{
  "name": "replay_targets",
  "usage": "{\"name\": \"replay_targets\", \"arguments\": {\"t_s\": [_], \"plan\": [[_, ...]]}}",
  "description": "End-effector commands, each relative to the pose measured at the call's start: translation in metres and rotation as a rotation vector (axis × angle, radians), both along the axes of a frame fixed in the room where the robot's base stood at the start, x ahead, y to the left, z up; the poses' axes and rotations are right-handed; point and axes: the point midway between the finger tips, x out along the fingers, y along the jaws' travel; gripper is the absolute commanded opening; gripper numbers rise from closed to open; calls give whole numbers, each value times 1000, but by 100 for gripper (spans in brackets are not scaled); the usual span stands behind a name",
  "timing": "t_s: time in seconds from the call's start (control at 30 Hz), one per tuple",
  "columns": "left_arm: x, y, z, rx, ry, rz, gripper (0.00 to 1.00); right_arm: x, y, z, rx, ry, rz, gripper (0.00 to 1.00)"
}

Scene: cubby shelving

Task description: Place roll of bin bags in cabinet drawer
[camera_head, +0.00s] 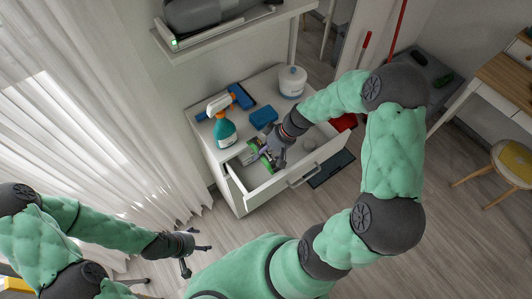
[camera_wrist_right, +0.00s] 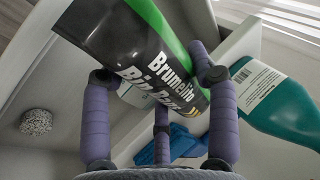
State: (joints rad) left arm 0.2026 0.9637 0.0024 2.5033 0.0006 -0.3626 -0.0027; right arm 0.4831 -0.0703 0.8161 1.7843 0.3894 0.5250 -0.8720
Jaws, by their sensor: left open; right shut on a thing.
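The roll of bin bags (camera_head: 266,160) is black with a green band; its printed label shows in the right wrist view (camera_wrist_right: 150,55). My right gripper (camera_head: 271,149) is shut on it and holds it over the open drawer (camera_head: 289,182) of the white cabinet (camera_head: 207,148). The purple fingers of my right gripper (camera_wrist_right: 160,78) sit on both sides of the roll. I cannot tell whether the roll touches the drawer floor. My left gripper (camera_head: 189,250) is open and empty, low in front of the cabinet and away from it.
A grey speckled ball (camera_wrist_right: 37,121) lies in the drawer. A shelf (camera_head: 235,35) hangs above; a curtain (camera_head: 100,120) is left.

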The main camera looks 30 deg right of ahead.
Motion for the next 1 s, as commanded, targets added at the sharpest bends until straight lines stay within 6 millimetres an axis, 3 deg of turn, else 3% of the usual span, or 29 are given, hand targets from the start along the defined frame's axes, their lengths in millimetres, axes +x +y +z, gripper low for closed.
{"name": "replay_targets", "arguments": {"t_s": [0.37,0.4,0.47,0.83,1.0], "plan": [[0,0,-7,0,0,0,73,0,0,-6,0,-1,0,15],[0,0,-7,0,0,0,73,0,0,-6,0,0,0,71],[0,0,-7,0,0,0,73,0,0,-6,0,0,0,83],[0,0,-6,0,0,0,73,0,0,-5,0,0,0,83],[0,0,4,0,0,0,73,0,0,4,0,0,0,83]]}}
